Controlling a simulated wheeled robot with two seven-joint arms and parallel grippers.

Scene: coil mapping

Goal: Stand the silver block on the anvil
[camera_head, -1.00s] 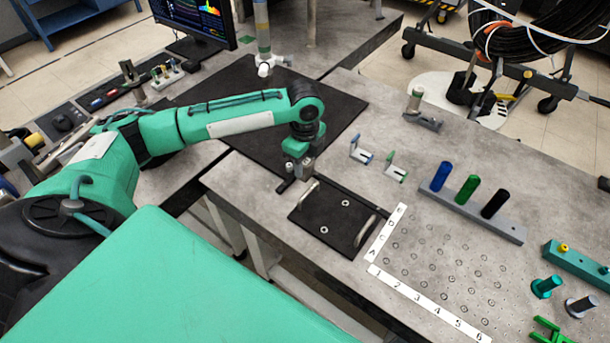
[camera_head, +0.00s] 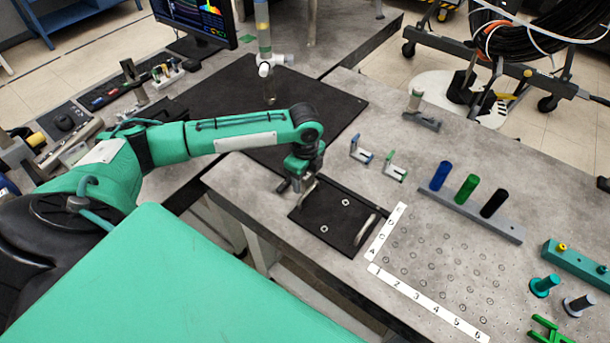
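I cannot single out a silver block or an anvil for sure. A low grey metal piece (camera_head: 428,123) with a pale upright cylinder stands at the back of the table. My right gripper is not in view.
A grey rack (camera_head: 510,232) holds blue, green and black cylinders. Two small brackets (camera_head: 361,152) (camera_head: 395,172) stand behind the plate. A lettered and numbered hole grid (camera_head: 440,265) lies to the right. A clear upright tube with a white fitting (camera_head: 275,62) stands behind my arm.

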